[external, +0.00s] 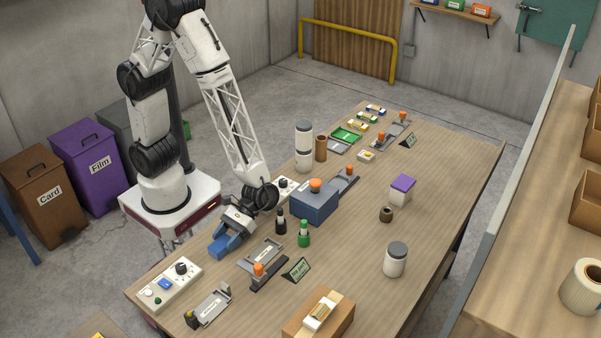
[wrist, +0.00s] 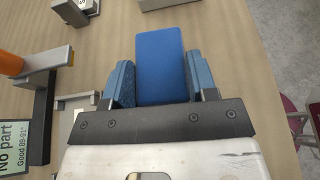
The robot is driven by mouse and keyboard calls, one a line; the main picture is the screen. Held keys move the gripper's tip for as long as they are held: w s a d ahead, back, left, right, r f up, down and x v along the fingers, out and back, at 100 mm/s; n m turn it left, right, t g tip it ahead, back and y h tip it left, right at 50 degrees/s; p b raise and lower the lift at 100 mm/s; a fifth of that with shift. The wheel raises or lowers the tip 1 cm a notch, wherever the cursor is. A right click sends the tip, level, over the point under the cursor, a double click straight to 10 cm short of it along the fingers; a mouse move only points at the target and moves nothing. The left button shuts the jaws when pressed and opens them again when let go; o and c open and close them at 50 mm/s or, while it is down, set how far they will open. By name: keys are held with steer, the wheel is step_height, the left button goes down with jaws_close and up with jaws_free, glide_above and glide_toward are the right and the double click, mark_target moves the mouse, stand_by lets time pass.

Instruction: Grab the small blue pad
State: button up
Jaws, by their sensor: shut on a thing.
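The small blue pad (wrist: 161,62) is a plain blue block between the two textured blue-grey fingers of my gripper (wrist: 160,82) in the wrist view. My gripper is shut on it, with one finger at each side, and the pad reaches out past the fingertips. In the external view my gripper (external: 226,242) is low over the near left part of the table, with blue showing at its end. There I cannot clearly tell the pad from the fingers, nor whether it touches the table.
A grey fixture with an orange knob (external: 258,269) and a "No part" sign (external: 297,269) stand right of my gripper. A control box (external: 168,284) is to the left. Black (external: 281,222) and green (external: 304,234) bottles and a blue box (external: 314,205) stand behind.

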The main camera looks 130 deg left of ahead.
mark_target(226, 239)
steer(key=shift+r, duration=0.15)
step_height(226, 239, up, 10)
steer(key=shift+f, duration=0.2)
stand_by(0.4)
